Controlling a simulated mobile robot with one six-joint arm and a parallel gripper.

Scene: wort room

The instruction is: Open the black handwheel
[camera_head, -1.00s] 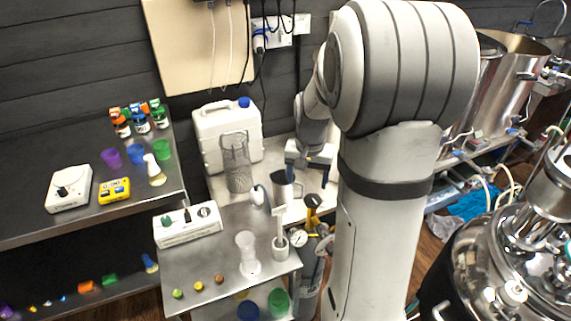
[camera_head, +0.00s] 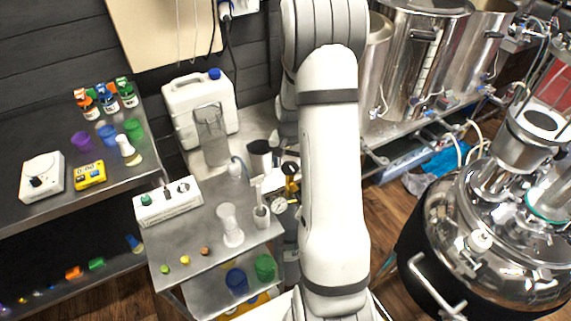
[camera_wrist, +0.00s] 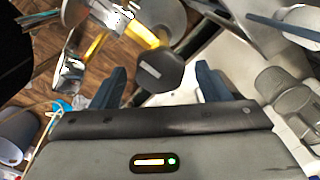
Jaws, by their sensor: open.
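The black handwheel (camera_wrist: 160,71) is a dark, blocky knob with a pale label on a yellow and metal valve in the wrist view. In the head view the handwheel (camera_head: 291,168) shows small and dark above yellow fittings, just left of my arm. My gripper (camera_wrist: 161,75) is open, with a dark blue finger on each side of the handwheel in the picture. I cannot tell how far the fingers reach along it, and no contact is visible. In the head view my arm hides most of the gripper.
A steel cart (camera_head: 190,245) with a white stirrer box (camera_head: 168,203), cups and small balls stands left of the valve. A pressure gauge (camera_head: 279,205) sits below the handwheel. A white canister (camera_head: 200,108) stands behind. A large steel vessel (camera_head: 490,240) is at right.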

